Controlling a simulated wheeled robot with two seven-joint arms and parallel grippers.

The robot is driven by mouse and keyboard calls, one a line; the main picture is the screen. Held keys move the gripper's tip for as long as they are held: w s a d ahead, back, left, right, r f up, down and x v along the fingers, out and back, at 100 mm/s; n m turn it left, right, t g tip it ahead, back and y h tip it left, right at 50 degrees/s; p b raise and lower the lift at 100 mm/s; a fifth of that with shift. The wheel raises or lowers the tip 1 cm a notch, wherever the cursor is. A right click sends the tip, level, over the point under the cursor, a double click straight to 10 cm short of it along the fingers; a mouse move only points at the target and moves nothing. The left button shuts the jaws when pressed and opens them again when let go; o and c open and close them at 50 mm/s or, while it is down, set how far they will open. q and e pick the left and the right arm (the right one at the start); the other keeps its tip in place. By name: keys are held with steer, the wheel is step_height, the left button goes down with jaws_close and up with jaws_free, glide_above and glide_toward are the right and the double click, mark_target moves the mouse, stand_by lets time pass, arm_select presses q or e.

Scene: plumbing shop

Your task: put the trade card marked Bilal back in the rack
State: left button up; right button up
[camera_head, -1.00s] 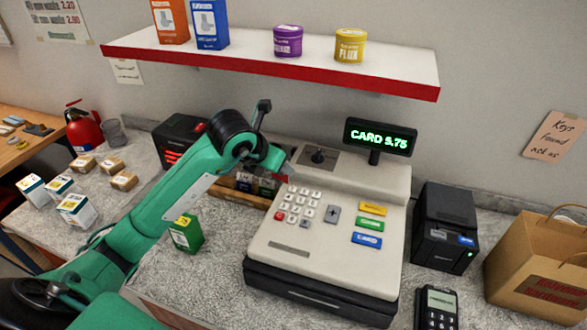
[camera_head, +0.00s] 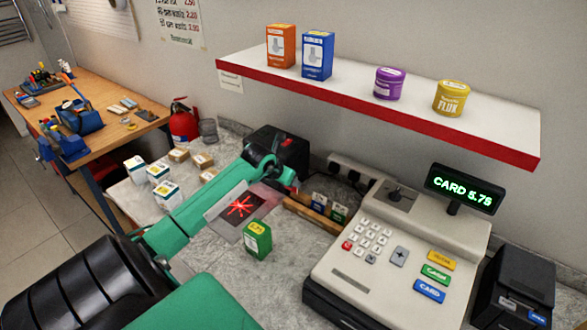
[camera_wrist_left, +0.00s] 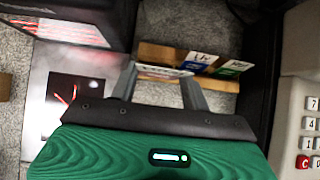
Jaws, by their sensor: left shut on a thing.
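My left gripper (camera_head: 294,184) is over the counter at the left end of the wooden rack (camera_head: 313,213). In the left wrist view its fingers (camera_wrist_left: 160,76) are shut on a white card (camera_wrist_left: 164,69), seen nearly edge-on, its name not readable. The rack also shows in the left wrist view (camera_wrist_left: 153,52), just beyond the held card; whether they touch I cannot tell. A blue-topped card (camera_wrist_left: 199,61) and a green-topped card (camera_wrist_left: 234,68) stand in the rack, to the right of the held one. My right gripper is not in view.
The cash register (camera_head: 375,250) stands right of the rack. A green box (camera_head: 257,240) and a flat scanner plate with red lines (camera_head: 240,208) lie nearer. A black box (camera_head: 285,148) stands behind, left of the rack. The red-edged shelf (camera_head: 380,112) overhangs the back.

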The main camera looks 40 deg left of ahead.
arm_select(q)
steer(key=shift+b+x, duration=1.55)
steer(key=shift+x, duration=1.2)
steer(key=shift+w+f+b, duration=0.1)
steer(key=shift+f+b, duration=0.6)
steer(key=shift+f, duration=0.45)
steer(key=shift+f+b, duration=0.65)
steer(key=shift+f, duration=0.4)
steer(key=o, duration=1)
